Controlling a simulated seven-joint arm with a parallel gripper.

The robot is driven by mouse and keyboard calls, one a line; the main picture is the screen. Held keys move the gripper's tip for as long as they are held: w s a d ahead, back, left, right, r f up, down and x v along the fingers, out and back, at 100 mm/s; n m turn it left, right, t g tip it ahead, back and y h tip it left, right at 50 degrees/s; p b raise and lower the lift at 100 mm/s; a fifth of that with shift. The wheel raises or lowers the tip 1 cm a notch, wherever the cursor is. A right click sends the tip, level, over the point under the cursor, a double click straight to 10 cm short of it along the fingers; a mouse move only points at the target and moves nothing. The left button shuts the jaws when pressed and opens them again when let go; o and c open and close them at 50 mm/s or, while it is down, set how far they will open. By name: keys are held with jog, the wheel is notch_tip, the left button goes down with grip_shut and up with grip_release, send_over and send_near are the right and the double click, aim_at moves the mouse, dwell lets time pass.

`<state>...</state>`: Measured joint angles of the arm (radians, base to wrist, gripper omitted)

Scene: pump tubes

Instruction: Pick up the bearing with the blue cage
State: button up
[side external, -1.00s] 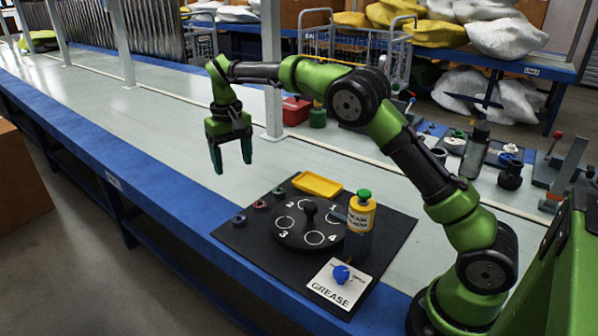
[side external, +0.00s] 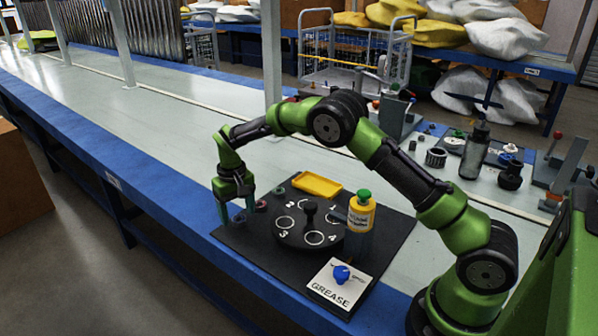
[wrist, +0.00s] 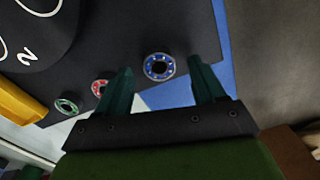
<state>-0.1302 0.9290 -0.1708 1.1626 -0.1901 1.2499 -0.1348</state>
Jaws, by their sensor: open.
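The bearing with the blue cage (wrist: 159,67) is a small ring lying flat near the edge of the black mat. In the wrist view it appears in the gap between my fingertips, apart from both. My gripper (side external: 237,214) is open and points down over the mat's far-left corner. In the side view the blue bearing (side external: 239,218) is partly hidden between the fingers. A bearing with a red cage (wrist: 100,87) lies close beside my left-hand finger in the wrist view. A bearing with a green cage (wrist: 66,106) lies farther along the row.
A round dark turntable (side external: 292,238) with numbered white rings and a central knob stands on the black mat (side external: 385,240). A yellow tray (side external: 317,184) lies behind it.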

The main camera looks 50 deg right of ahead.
jog(key=shift+f, duration=0.6)
jog(key=c, duration=1.1)
jog(key=shift+c, duration=0.3)
jog(key=shift+r, duration=0.15)
